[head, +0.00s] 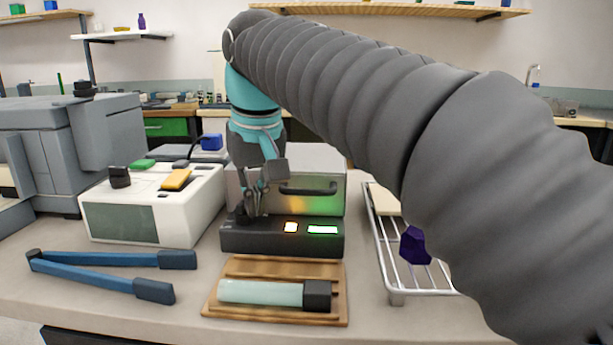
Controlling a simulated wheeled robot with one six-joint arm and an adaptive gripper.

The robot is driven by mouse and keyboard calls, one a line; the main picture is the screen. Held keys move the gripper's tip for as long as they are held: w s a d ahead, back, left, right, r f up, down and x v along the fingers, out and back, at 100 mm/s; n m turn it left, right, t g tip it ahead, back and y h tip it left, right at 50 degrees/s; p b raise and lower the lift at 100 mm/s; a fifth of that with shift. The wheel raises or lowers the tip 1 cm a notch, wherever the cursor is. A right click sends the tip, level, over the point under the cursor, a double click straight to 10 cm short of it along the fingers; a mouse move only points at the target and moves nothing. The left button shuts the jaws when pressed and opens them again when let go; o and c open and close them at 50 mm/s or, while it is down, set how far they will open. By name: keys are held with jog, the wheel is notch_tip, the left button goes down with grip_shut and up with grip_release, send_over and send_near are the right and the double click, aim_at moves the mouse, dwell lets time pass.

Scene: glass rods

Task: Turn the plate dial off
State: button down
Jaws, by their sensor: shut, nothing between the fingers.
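A metal box-like part (325,205) with a dark handle (308,188) stands behind and above the panel. My gripper (246,212) points down at the left end of the panel, its fingers shut with nothing between them. A dark shape at the fingertips may be the dial, but the fingers cover it. I cannot tell whether they touch it or how it is turned.
A wooden tray (222,308) with a pale rod (262,292) lies in front. Blue-handled tongs (95,275) lie at left. A white instrument (185,228) stands left of the unit. A wire rack (397,270) with a purple piece (414,245) is at right, partly behind my arm.

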jog(key=shift+s+d, duration=0.1)
jog(key=shift+s+d+r, duration=0.1)
jog(key=shift+s+d, duration=0.1)
jog(key=shift+r, duration=2.9)
